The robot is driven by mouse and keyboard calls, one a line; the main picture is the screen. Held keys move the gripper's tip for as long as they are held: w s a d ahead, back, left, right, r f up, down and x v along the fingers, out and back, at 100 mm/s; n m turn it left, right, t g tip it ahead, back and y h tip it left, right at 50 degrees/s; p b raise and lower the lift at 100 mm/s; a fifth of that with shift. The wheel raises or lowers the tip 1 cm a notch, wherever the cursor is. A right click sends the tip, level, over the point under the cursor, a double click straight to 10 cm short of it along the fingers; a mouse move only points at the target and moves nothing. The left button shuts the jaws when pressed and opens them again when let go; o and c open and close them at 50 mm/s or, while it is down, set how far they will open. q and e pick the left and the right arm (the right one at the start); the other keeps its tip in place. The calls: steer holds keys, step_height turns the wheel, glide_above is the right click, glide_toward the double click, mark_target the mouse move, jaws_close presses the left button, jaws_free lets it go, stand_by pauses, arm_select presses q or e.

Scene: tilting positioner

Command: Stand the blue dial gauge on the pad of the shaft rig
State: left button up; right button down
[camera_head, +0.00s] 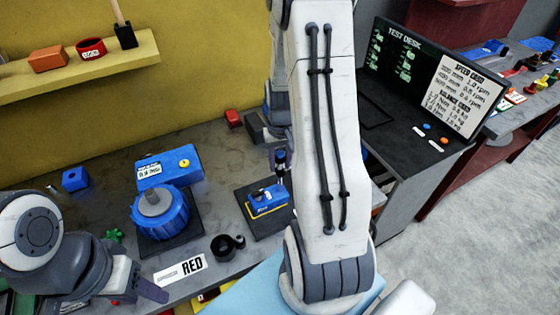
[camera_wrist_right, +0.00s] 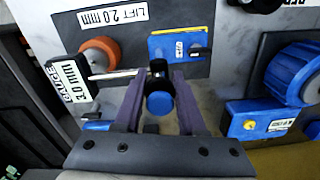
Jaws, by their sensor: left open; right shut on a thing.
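The right gripper (camera_wrist_right: 158,88) is shut on the blue dial gauge (camera_wrist_right: 160,103), whose round blue face and black body show between the fingers in the right wrist view. In the head view, the gauge's dark top appears (camera_head: 280,157) beside my right arm, which hides the right gripper. The shaft rig has a dark base plate (camera_head: 250,232) with a blue and yellow block (camera_head: 268,200). In the wrist view this block (camera_wrist_right: 178,45) lies beyond the fingers, near a thin shaft and an orange wheel (camera_wrist_right: 100,53). I cannot tell whether the gauge touches the rig. My left gripper (camera_head: 140,292) is open at lower left.
A blue motor (camera_head: 160,215) and a blue box (camera_head: 170,168) stand left of the rig.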

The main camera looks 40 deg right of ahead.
steer(key=shift+c, duration=2.4)
jaws_free()
steer(key=shift+o, duration=0.3)
step_height(320, 180, up, 9)
steer(key=shift+d+r+b, duration=0.1)
steer(key=shift+b, duration=0.75)
steer(key=shift+r, duration=0.7)
